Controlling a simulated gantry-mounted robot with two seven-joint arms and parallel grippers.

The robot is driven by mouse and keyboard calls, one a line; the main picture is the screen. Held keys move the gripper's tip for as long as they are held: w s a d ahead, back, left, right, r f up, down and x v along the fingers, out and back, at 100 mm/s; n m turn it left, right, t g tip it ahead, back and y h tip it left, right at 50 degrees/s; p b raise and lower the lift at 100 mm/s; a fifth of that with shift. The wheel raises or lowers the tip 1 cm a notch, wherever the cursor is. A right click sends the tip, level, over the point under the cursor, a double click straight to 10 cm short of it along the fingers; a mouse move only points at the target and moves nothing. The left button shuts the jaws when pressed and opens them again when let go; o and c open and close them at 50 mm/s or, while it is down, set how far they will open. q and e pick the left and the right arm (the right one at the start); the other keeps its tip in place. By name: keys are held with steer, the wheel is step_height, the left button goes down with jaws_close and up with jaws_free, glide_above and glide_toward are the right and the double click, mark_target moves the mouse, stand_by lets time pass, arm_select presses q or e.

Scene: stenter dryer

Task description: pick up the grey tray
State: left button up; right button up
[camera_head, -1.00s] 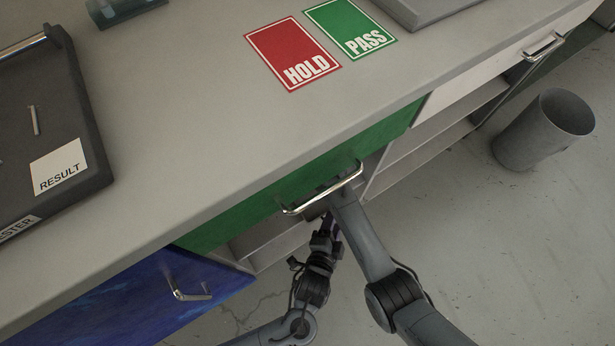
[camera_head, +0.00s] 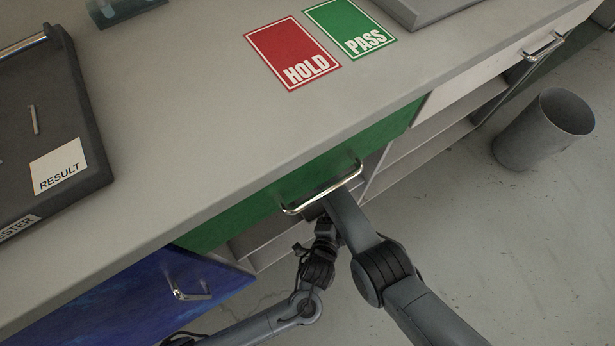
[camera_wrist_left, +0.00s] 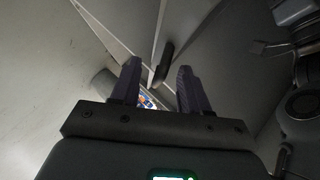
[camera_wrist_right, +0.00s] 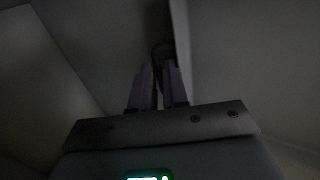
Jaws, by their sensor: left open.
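I cannot clearly make out the grey tray. In the head view both my grippers reach in below the green drawer front (camera_head: 300,180), towards the open shelf, and their fingers are largely hidden there. My left gripper (camera_wrist_left: 158,85) is open in the left wrist view. A dark rounded piece (camera_wrist_left: 166,55) and a small blue and orange printed patch (camera_wrist_left: 147,102) show between and beyond its fingers. My right gripper (camera_wrist_right: 161,72) is in a dark space in its wrist view. Its fingers are close together, and whether they pinch something cannot be told.
The counter above holds a dark tester board (camera_head: 90,130) labelled RESULT, a red HOLD card (camera_head: 290,50), a green PASS card (camera_head: 348,27) and a flat grey item (camera_head: 425,10). A metal handle (camera_head: 322,193) juts out over my arms. A bin (camera_head: 545,130) stands on the floor.

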arm_select(q)
steer(key=shift+c, duration=1.4)
arm_select(e)
jaws_close()
arm_select(q)
jaws_close()
steer(key=shift+r, duration=0.15)
arm_select(e)
steer(key=shift+r, duration=0.15)
